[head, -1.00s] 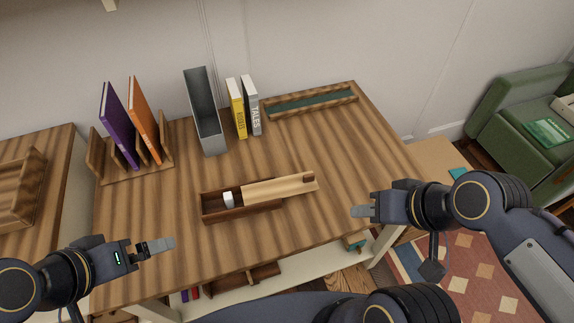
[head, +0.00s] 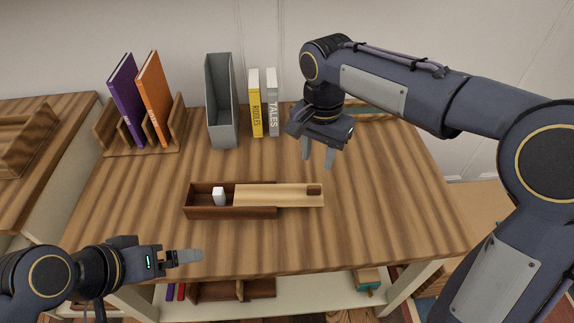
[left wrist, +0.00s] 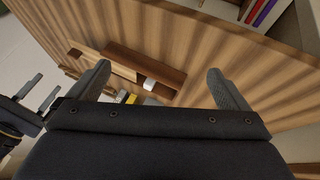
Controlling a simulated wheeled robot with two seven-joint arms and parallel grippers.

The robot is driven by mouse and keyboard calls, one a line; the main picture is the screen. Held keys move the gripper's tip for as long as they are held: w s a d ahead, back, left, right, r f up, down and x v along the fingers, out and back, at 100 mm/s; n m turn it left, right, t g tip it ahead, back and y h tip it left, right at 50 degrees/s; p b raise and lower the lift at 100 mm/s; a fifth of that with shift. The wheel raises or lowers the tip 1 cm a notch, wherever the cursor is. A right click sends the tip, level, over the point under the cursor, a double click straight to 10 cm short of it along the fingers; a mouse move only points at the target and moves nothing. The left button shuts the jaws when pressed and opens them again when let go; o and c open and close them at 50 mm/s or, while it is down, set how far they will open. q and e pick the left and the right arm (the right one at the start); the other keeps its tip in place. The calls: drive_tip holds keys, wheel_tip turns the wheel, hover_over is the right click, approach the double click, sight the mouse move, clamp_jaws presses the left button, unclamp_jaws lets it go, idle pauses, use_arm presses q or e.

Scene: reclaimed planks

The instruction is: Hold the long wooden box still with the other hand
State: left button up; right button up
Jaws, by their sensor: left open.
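The long wooden box (head: 230,213) lies on the table with its pale sliding lid (head: 270,195) partly drawn out to the right. A small white object (head: 219,197) shows in its open left part. The box also shows between my left fingers in the left wrist view (left wrist: 167,73). My left gripper (head: 190,257) is open and empty, in front of the box's left half and apart from it. My right gripper (head: 318,156) is open and empty, pointing down above the table, behind the lid's right end.
Purple (head: 126,100) and orange (head: 154,98) books stand in a wooden rack at the back left. A grey holder (head: 221,105), a yellow book (head: 256,103) and a grey book (head: 272,103) stand behind the box. Bare tabletop lies right of the lid.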

use_arm(q)
drive_tip(key=w+r+m+g, duration=0.2)
drive_tip(key=w+m, duration=0.3)
drive_tip(key=m+g+y, duration=0.4)
drive_tip(key=m, duration=1)
hover_over(254, 195)
drive_tip(key=f, duration=0.5)
drive_tip(key=shift+s+a+f, duration=0.15)
drive_tip(key=shift+a, duration=0.2)
drive_tip(key=shift+d+f, duration=0.2)
drive_tip(key=shift+d, duration=0.05)
drive_tip(key=shift+w+d+f+m, duration=0.1)
drive_tip(key=shift+w+f+m, duration=0.1)
drive_tip(key=shift+f+m, duration=0.1)
drive_tip(key=shift+f, duration=3.6)
drive_tip(key=shift+c, duration=0.5)
drive_tip(key=c, duration=1.1)
